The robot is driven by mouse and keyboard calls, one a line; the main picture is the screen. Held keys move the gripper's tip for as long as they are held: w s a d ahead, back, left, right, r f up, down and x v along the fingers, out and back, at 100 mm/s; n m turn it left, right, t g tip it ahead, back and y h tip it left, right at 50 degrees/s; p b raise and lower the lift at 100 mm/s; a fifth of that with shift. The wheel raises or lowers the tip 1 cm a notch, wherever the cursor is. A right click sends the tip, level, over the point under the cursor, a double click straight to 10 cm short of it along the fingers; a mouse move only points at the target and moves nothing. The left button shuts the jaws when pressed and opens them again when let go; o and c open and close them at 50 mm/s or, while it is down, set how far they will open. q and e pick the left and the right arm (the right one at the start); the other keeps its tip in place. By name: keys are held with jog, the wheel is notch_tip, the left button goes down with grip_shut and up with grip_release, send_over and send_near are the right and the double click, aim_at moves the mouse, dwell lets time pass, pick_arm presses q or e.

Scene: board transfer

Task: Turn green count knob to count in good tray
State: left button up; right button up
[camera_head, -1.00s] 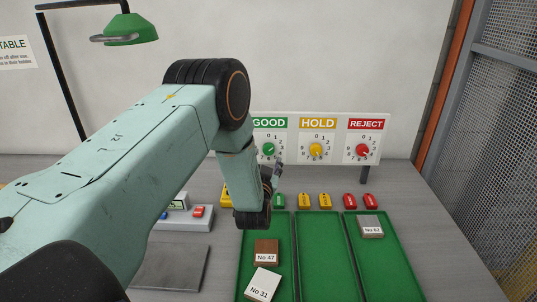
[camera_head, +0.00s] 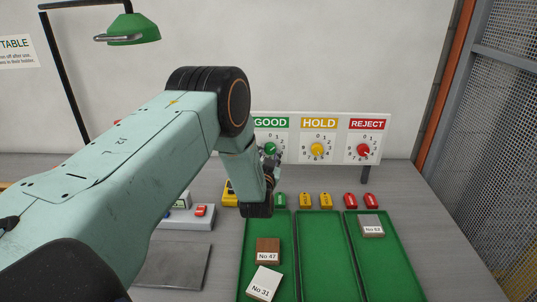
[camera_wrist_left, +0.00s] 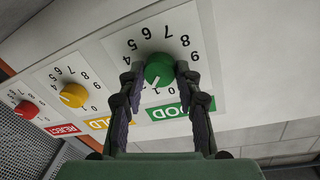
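The green count knob (camera_head: 270,148) is on the dial panel under the GOOD label; the left gripper partly covers it in the head view. In the left wrist view, the green knob (camera_wrist_left: 160,69) sits between the fingertips of my left gripper (camera_wrist_left: 161,72). The fingers stand apart on either side of it, with no clear grip showing. Its white mark points toward the dial's label side, near the 0. In the head view, my left gripper (camera_head: 271,157) is at the panel. The good tray (camera_head: 271,223) holds a brown board No 47 (camera_head: 268,244) and a pale board No 31 (camera_head: 265,277). My right gripper is out of view.
The yellow HOLD knob (camera_head: 317,149) and red REJECT knob (camera_head: 363,150) are beside the green one. The middle tray (camera_head: 326,255) is empty; the right tray (camera_head: 385,265) holds a grey board (camera_head: 372,221). Coloured tags (camera_head: 325,200) lie behind the trays.

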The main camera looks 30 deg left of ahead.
pick_arm(q)
jog(key=c, duration=0.5)
jog(key=shift+r+m, duration=0.1)
jog(key=shift+m, duration=1.1)
jog(key=shift+c, duration=0.2)
jog(key=o, duration=1.2)
jog(key=shift+w+a, duration=0.1)
jog(key=shift+c, duration=0.2)
jog(key=v, duration=1.2)
jog(key=shift+r, duration=0.1)
